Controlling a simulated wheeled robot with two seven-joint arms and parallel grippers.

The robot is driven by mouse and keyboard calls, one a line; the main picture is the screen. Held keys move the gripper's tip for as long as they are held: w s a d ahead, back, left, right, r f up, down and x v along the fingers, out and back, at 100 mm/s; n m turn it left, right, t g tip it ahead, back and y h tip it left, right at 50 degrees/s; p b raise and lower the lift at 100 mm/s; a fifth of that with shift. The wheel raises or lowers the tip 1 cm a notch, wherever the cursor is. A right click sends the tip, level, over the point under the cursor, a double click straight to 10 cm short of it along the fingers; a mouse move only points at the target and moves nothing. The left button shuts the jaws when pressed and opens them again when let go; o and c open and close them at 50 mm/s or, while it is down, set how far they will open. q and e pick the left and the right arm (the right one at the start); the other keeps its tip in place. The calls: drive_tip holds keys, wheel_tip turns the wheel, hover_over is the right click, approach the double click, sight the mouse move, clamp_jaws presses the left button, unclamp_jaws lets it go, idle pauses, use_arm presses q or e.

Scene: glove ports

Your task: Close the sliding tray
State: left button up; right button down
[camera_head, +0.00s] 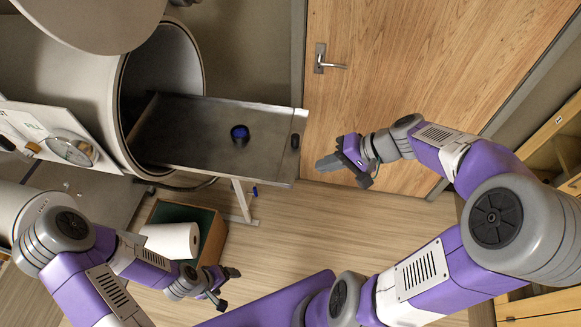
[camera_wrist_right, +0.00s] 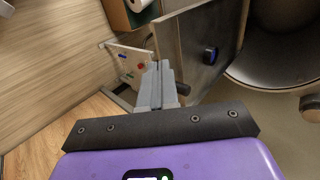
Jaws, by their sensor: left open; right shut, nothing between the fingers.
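The sliding tray (camera_head: 190,150) is a grey metal plate pulled well out of a round port (camera_head: 197,65) toward the right. A dark knob-like handle (camera_head: 295,142) sits at its outer end, and a dark blue round item (camera_head: 240,132) lies on it. My right gripper (camera_head: 322,164) is shut and empty, just right of the tray's outer end. In the right wrist view the shut fingers (camera_wrist_right: 157,78) point toward the tray (camera_wrist_right: 222,25), with the handle (camera_wrist_right: 183,88) close beside them; contact cannot be told. My left gripper (camera_head: 231,288) is open and empty, low near the floor bin.
A wooden bin (camera_head: 212,240) with a white roll (camera_head: 172,240) stands below the tray. A round hatch door (camera_head: 90,20) hangs open above the port. A wooden door (camera_head: 400,60) is behind, and shelves (camera_head: 570,130) are at the right. The floor between is clear.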

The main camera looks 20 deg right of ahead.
drive_tip(key=x, duration=0.6)
drive_tip(key=shift+f, duration=0.1)
drive_tip(key=w+a, duration=0.2)
drive_tip(key=a, duration=0.1)
drive_tip(key=shift+f, duration=0.15)
drive_tip(key=shift+w+a, duration=0.35)
drive_tip(key=shift+a, duration=0.1)
